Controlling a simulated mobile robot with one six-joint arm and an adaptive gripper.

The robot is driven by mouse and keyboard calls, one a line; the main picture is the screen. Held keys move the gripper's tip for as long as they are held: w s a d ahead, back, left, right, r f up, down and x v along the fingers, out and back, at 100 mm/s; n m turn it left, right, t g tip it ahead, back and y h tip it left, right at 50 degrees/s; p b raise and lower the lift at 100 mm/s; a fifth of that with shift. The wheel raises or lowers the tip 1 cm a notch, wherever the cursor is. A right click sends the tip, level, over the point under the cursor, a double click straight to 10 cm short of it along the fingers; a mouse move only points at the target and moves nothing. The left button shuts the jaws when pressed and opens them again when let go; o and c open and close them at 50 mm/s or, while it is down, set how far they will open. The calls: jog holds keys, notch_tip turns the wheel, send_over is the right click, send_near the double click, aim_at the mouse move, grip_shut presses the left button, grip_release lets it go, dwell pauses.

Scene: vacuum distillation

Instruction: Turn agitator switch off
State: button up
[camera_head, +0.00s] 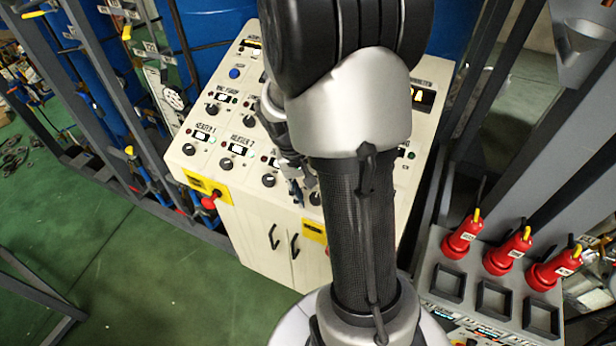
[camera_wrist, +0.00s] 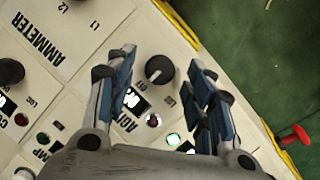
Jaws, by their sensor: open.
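The agitator switch is a black round knob (camera_wrist: 159,70) with a light pointer mark, on the cream control panel. Beside it are a partly covered label beginning "AGI", a dark red lamp (camera_wrist: 153,120) and a lit green lamp (camera_wrist: 173,139). My gripper (camera_wrist: 162,58) is open, with one blue-padded finger on each side of the knob in the wrist view. I see no finger clearly touching it. In the head view my gripper (camera_head: 297,190) is low over the panel's front part, largely behind my arm. I cannot tell the agitator knob apart there.
The control panel (camera_head: 185,150) carries several other knobs and lamps. A red button (camera_head: 209,201) on a yellow plate is on its front edge; a red one (camera_wrist: 295,135) shows in the wrist view. Red plugs (camera_head: 463,235) stand at right. Green floor (camera_head: 95,240) is open at left.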

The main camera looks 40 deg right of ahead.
jog(key=v, duration=1.1)
jog(key=s+a+f+n+t+b, duration=0.2)
jog(key=s+a+f+b, duration=0.1)
jog(key=a+b, duration=0.3)
jog(key=s+a+f+n+t+y+b, duration=0.1)
jog(key=s+a+f+n+t+b, duration=0.1)
jog(key=s+a+f+b, duration=0.2)
jog(key=s+a+f+n+t+y+b, duration=0.1)
jog(key=s+a+f+n+t+b, duration=0.1)
jog(key=a+b, duration=0.6)
jog(key=s+f+n, duration=0.1)
jog(key=s, duration=0.1)
jog(key=shift+s+f+b, duration=0.25)
jog(key=shift+f+b, duration=0.05)
jog(key=shift+b, duration=0.05)
jog(key=shift+c, duration=0.5)
